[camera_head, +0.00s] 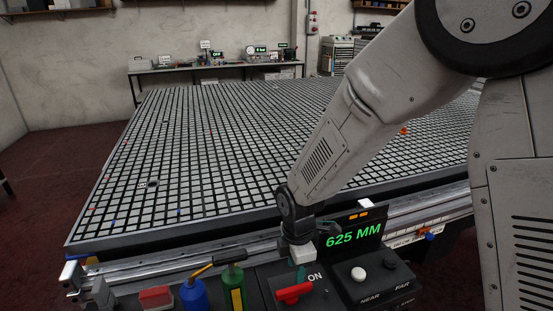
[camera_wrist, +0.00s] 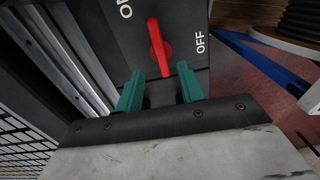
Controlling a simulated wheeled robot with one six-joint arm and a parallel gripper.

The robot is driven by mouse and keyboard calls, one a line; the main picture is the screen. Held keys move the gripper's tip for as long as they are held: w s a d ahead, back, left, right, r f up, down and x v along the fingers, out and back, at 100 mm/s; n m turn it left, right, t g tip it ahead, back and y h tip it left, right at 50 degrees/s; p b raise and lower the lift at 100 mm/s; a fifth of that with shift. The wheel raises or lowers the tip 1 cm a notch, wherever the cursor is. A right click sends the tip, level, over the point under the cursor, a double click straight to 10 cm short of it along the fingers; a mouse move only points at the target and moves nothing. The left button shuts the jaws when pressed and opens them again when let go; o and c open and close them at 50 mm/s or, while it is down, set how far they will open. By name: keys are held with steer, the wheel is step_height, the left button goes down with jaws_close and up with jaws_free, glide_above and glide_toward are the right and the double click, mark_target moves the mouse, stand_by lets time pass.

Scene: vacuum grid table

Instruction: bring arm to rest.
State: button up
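My arm reaches down over the near edge of the vacuum grid table (camera_head: 130,170). My gripper (camera_head: 300,273) is low over the control panel at the table's front. In the wrist view its two teal fingers (camera_wrist: 159,85) stand apart with nothing between them. A red switch handle (camera_wrist: 157,48) lies just beyond the fingertips, its lower end in line with the gap; I cannot tell whether they touch. "OFF" is printed to its right and a cut-off label to its upper left. The red handle (camera_head: 294,292) also shows in the head view, below the gripper, near "ON".
A bench (camera_head: 215,69) is at the back wall.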

steer(key=shift+s+d+m, duration=0.15)
steer(key=shift+s+m, duration=0.2)
steer(key=shift+m, duration=0.15)
steer(key=s+d+r+m, duration=1)
steer(key=r, duration=0.2)
steer(key=s+d+r+m+t, duration=0.1)
steer(key=s+d+r+m, duration=0.8)
steer(key=r, duration=0.3)
steer(key=shift+s+d+m, duration=0.4)
steer(key=shift+s+d, duration=0.05)
steer(key=shift+s, duration=0.4)
